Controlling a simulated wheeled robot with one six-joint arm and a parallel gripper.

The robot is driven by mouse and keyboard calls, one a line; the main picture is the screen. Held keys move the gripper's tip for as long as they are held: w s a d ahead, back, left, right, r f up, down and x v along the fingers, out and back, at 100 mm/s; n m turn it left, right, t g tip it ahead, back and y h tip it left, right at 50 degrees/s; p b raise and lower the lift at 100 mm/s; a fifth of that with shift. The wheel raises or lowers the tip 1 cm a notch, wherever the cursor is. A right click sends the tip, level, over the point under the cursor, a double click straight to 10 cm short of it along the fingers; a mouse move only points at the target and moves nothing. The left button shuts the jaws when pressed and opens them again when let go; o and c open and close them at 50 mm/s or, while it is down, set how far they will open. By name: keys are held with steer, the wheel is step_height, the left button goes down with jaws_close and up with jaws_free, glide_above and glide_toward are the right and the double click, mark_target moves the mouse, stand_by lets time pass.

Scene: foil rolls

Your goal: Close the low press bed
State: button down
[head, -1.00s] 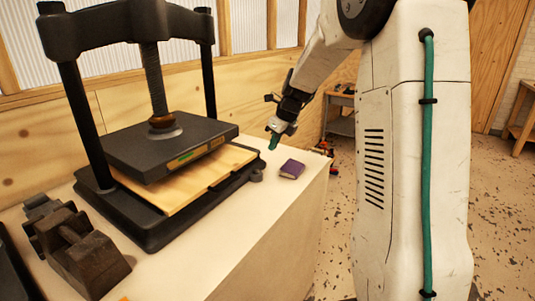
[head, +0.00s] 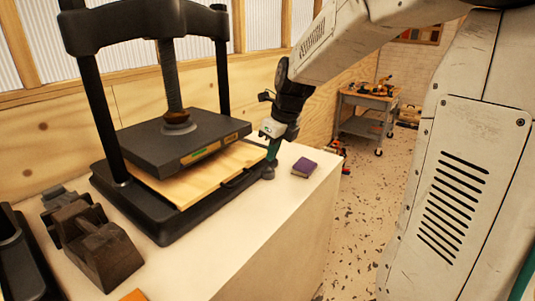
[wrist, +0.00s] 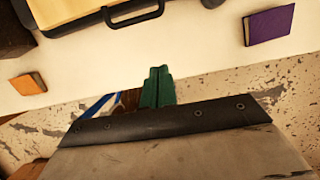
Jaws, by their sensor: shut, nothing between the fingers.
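The black screw press stands on the pale bench, with its dark platen (head: 185,140) raised above the bed. The low press bed (head: 200,182) is a light wooden board in a black frame. It sticks out past the platen's front edge. A black loop handle on the bed shows at the top of the wrist view (wrist: 135,12). My gripper (head: 271,158) is shut and empty, its green fingers pointing down by the press's right corner. In the wrist view its fingertips (wrist: 159,70) lie below and right of the handle, apart from it in the picture.
A purple book (head: 304,168) lies on the bench right of my gripper. A dark, blocky object (head: 95,245) and an orange item (head: 133,295) are at the front left. The bench (head: 262,225) is clear before the press. A cart (head: 365,112) stands behind.

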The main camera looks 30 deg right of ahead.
steer(key=w+a+f, duration=0.2)
steer(key=w+f, duration=0.3)
steer(key=f, duration=0.3)
steer(key=shift+w+a+f, duration=0.15)
steer(key=shift+w+f, duration=0.15)
steer(key=shift+w, duration=0.1)
